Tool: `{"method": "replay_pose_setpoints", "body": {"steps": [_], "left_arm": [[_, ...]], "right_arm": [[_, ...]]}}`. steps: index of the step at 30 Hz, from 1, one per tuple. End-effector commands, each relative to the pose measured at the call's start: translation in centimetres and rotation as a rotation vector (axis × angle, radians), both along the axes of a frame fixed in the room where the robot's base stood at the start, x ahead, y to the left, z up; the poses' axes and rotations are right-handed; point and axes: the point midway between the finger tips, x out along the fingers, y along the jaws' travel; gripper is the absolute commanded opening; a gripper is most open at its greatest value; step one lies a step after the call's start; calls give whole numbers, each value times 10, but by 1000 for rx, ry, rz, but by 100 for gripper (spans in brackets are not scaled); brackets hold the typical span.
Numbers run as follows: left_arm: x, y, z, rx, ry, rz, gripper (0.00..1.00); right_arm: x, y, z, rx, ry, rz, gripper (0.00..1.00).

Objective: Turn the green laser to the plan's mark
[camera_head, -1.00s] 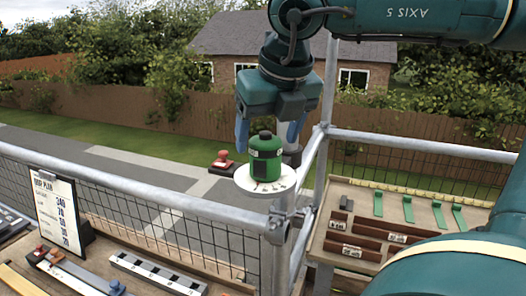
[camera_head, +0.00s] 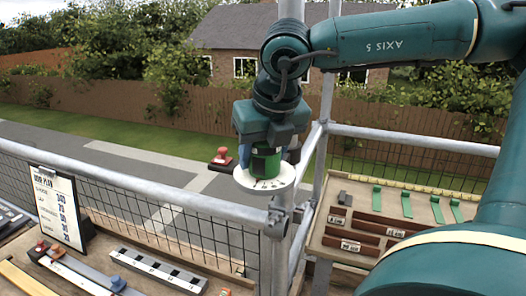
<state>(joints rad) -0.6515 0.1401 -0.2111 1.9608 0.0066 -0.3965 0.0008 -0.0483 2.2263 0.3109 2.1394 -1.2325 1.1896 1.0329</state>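The green laser (camera_head: 266,164) stands upright on a round white dial plate (camera_head: 262,185) with marks around its edge, fixed near the scaffold rail. My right gripper (camera_head: 264,158) has come down over the laser, with its blue fingers at the laser's sides. It hides the laser's top, and I cannot tell whether the fingers touch it. The plan (camera_head: 58,207), a white sheet on a dark clipboard, stands at the left with a column of figures, too small to read surely. My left gripper is not in view.
A red-topped block (camera_head: 221,160) shows behind the dial. Scaffold rails (camera_head: 150,190) with mesh run in front and behind. Rulers and a slotted bar (camera_head: 158,270) lie at the lower left.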

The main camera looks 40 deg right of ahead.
Motion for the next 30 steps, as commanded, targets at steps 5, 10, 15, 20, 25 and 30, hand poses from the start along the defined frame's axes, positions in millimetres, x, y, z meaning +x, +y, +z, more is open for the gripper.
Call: {"method": "replay_pose_setpoints", "body": {"steps": [5,10,15,20,25,30], "left_arm": [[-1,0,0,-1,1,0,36],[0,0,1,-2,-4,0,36],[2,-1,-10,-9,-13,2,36],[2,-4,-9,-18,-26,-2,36],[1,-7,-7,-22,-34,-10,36],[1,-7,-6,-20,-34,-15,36]], "right_arm": [[0,0,0,1,-2,1,33],[0,0,0,2,-2,7,27],[0,1,-4,4,-4,109,27],[1,2,-2,4,-3,252,27],[1,2,0,3,-2,340,27],[0,2,1,1,-1,352,27]]}}
